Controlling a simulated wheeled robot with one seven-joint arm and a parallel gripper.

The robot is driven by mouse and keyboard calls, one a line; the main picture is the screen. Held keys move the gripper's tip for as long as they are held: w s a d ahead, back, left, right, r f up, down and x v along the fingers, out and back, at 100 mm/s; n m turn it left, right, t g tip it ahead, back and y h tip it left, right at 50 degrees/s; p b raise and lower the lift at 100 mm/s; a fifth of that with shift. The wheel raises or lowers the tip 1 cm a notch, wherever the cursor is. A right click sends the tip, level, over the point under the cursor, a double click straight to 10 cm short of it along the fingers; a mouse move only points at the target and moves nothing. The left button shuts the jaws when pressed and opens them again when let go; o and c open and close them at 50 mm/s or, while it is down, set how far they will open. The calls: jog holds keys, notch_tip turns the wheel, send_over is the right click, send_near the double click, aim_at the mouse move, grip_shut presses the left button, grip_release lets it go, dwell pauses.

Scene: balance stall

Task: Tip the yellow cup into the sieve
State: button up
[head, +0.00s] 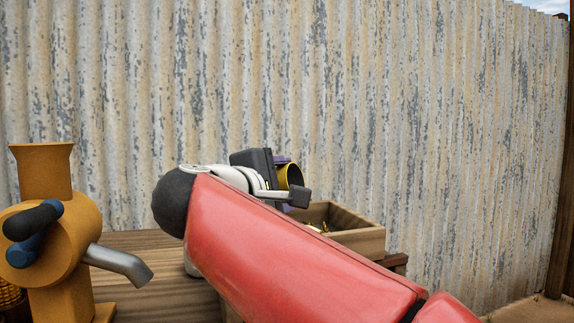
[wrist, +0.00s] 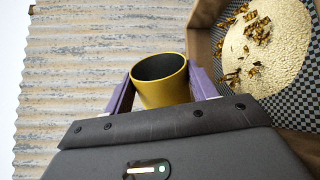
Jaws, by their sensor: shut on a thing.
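My gripper (wrist: 161,92) is shut on the yellow cup (wrist: 163,95), with a purple finger on each side of it. In the head view the cup (head: 283,176) is partly hidden by my gripper (head: 284,182) and looks tilted on its side. Its inside is dark and I see no contents in it. The sieve (wrist: 204,42) has a wooden frame and a checkered mesh bottom. It holds a heap of pale grain (wrist: 268,50) with brown flakes on top. In the head view the sieve (head: 362,237) is just right of and below the cup.
An orange mill-like machine (head: 75,240) with a crank and a grey spout (head: 120,262) stands at the left. A wooden table (head: 160,280) lies behind my red arm, which hides much of it. A corrugated metal wall (head: 300,80) closes off the back.

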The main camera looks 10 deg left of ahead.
jog(key=shift+a+r+n+p, duration=0.1)
jog(key=shift+r+n+p, duration=0.45)
jog(key=shift+p, duration=0.4)
jog(key=n+p, duration=0.1)
jog(key=n, duration=0.2)
jog(key=r+n+p, duration=0.1)
jog(key=shift+w+a+h+p, duration=0.15)
jog(key=shift+a+h+p, duration=0.15)
jog(key=shift+a+p, duration=0.1)
jog(key=shift+f+n+b, duration=0.15)
jog(key=shift+n+b, duration=0.15)
jog(key=shift+n, duration=0.65)
jog(key=n, duration=0.2)
jog(key=shift+a+n, duration=0.1)
jog(key=shift+n, duration=0.3)
jog(key=n, duration=0.1)
jog(key=r+n, duration=0.1)
jog(key=n, duration=0.1)
jog(key=a+n, duration=0.1)
jog(key=shift+w+r+n+t, duration=0.1)
jog(key=shift+r+n+t, duration=0.15)
jog(key=shift+n+t, duration=0.05)
